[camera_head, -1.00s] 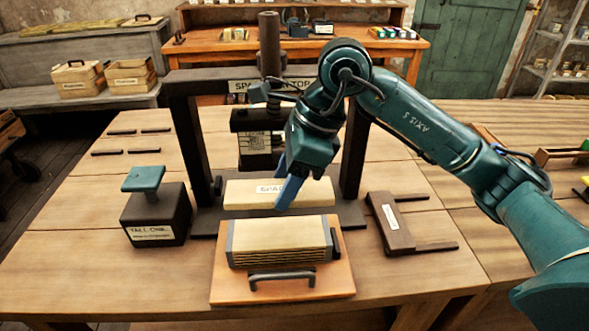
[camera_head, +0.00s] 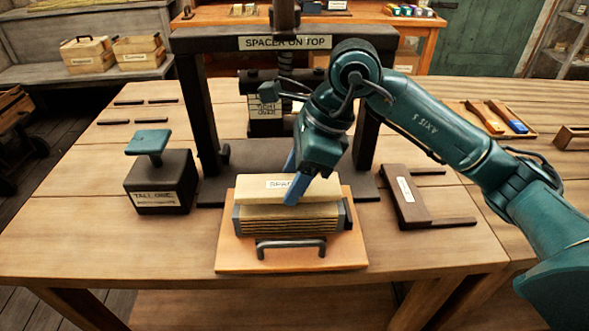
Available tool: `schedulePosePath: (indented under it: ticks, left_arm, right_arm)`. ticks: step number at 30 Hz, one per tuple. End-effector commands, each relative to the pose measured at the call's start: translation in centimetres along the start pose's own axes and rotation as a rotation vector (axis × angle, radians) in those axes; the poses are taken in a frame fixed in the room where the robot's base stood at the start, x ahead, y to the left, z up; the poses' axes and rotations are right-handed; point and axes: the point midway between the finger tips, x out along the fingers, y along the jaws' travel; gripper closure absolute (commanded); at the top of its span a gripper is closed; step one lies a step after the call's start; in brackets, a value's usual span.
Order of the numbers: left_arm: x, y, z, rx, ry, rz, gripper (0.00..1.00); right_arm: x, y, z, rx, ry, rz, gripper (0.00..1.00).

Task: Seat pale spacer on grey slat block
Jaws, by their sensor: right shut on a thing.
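The pale spacer (camera_head: 253,189), a flat light-wood board with a partly covered label, lies level over the slat block. My right gripper (camera_head: 293,176) is shut on it, with blue fingers across its middle. The slat block (camera_head: 290,220) shows layered tan slats between grey end pieces; the spacer hides most of its top. The spacer sits slightly toward the back of the block, and I cannot tell whether it touches. The block stands on an orange-brown board (camera_head: 290,263) with a dark handle (camera_head: 291,246) at its front. My left gripper is not in view.
A dark press frame (camera_head: 196,105) labelled "SPACER ON TOP" stands right behind. A dark block (camera_head: 160,180) labelled "TALL ONE" with a teal top is at left. A dark forked piece (camera_head: 404,202) lies at right. The table's front left is clear.

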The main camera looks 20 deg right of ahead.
Motion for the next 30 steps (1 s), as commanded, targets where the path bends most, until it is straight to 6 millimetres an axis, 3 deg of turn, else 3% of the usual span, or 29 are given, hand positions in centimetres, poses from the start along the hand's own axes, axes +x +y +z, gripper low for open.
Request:
schedulePosePath:
  ticks: [30]
  left_arm:
    - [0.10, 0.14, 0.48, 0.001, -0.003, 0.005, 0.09]
  right_arm:
    - [-0.10, -0.03, 0.01, 0.000, -0.001, -0.001, 0.74]
